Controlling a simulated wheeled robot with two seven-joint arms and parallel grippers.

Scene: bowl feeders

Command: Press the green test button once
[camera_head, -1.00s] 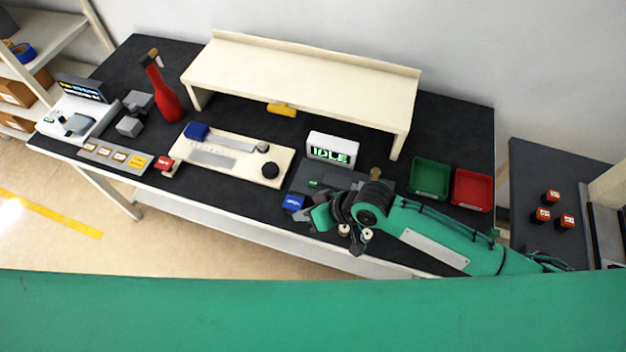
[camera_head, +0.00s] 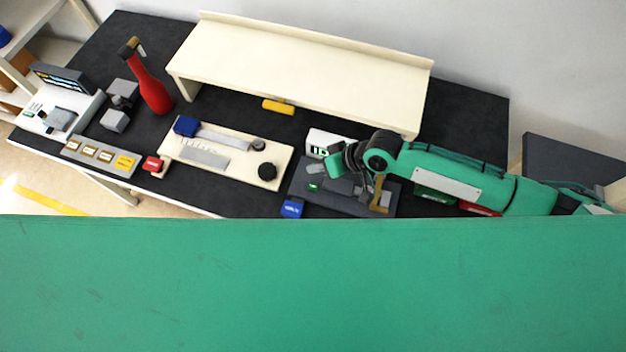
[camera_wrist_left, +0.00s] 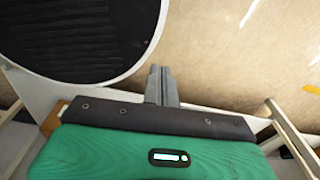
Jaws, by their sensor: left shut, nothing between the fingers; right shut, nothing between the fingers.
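The small green test button (camera_head: 313,187) shows on the left part of a dark grey test station (camera_head: 342,204) on the black bench. My right gripper (camera_head: 316,170) hangs over the station from the right, with its grey fingers just behind the button in the picture. They are shut and empty; I cannot tell their height or any contact. A white display (camera_head: 315,141) behind is partly covered by my arm. My left gripper (camera_wrist_left: 161,72) shows only in the left wrist view, shut and empty, away from the button.
A blue labelled block (camera_head: 292,208) stands at the station's front left. A cream shelf (camera_head: 300,70) spans the back. A cream plate (camera_head: 225,155) with a black knob lies left. Green and red trays (camera_head: 480,209) are partly hidden beneath my right arm.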

